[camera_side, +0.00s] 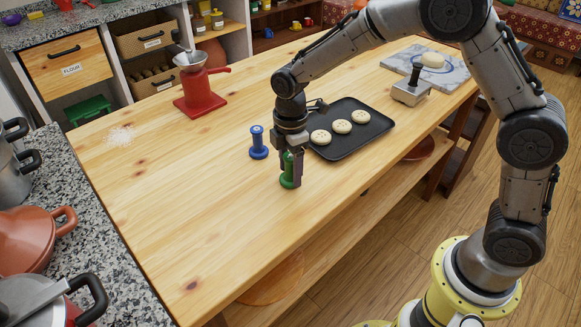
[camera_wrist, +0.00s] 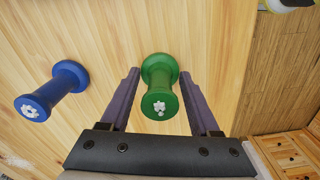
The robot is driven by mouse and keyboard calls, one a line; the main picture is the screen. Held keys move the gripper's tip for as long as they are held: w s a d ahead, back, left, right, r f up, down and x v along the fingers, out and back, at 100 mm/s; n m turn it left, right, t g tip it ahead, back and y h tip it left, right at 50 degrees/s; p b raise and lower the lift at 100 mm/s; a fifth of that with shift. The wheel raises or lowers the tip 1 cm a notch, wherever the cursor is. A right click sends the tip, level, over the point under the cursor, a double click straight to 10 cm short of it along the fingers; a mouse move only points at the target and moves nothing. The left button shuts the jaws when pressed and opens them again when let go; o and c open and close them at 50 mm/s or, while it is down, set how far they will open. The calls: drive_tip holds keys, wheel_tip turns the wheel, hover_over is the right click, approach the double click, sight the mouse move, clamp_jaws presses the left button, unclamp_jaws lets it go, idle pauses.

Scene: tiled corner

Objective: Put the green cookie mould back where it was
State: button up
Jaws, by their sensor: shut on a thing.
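The green cookie mould (camera_side: 287,182) is spool-shaped and upright at the near edge of the wooden table, its base at or just above the tabletop; I cannot tell if it touches. My gripper (camera_side: 292,168) points straight down and is shut on it, hiding part of its upper body. In the wrist view the green mould (camera_wrist: 160,90) sits between the two fingers (camera_wrist: 160,76), its end with a white flower mark facing the camera. A blue mould (camera_side: 258,143) of the same shape stands upright behind and left of it; it also shows at left in the wrist view (camera_wrist: 52,92).
A dark baking tray (camera_side: 352,145) with three round cookies lies to the right. A metal press (camera_side: 411,91) and a marble board (camera_side: 455,72) with dough are farther right. A red grinder (camera_side: 203,95) stands at the back left. The table's left part is clear apart from flour.

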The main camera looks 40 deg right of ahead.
drive_tip(key=shift+f, duration=0.15)
drive_tip(key=o, duration=1.1)
